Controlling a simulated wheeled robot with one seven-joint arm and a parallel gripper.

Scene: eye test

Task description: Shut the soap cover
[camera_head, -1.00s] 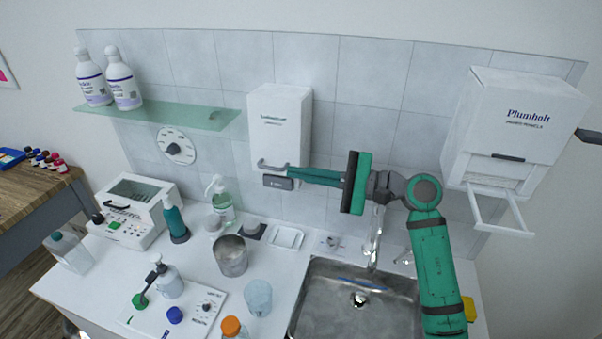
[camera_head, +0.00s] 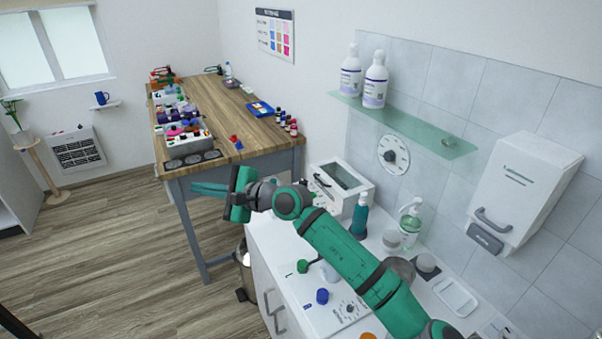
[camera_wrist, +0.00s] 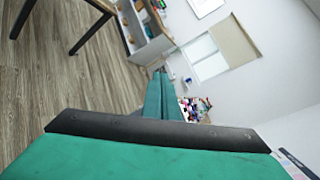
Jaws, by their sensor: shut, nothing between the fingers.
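The white wall box that looks like the soap dispenser (camera_head: 528,187) hangs on the tiles at the right of the head view. Its front cover (camera_head: 510,185) looks flush with the body, though a small gap could not be told. A grey bar handle (camera_head: 492,220) and a dark grey block (camera_head: 485,238) sit at its lower end. My gripper (camera_head: 192,188) is far to the left of it, in front of the wooden table. Its green fingers are together and empty. They also show in the wrist view (camera_wrist: 160,73), pointing toward the window side.
A glass shelf (camera_head: 400,122) with two white bottles juts from the wall left of the dispenser. The counter below holds a white device (camera_head: 340,188), pump bottles and a tray (camera_head: 455,297). A wooden table (camera_head: 235,130) carries several small bottles. Open floor lies left.

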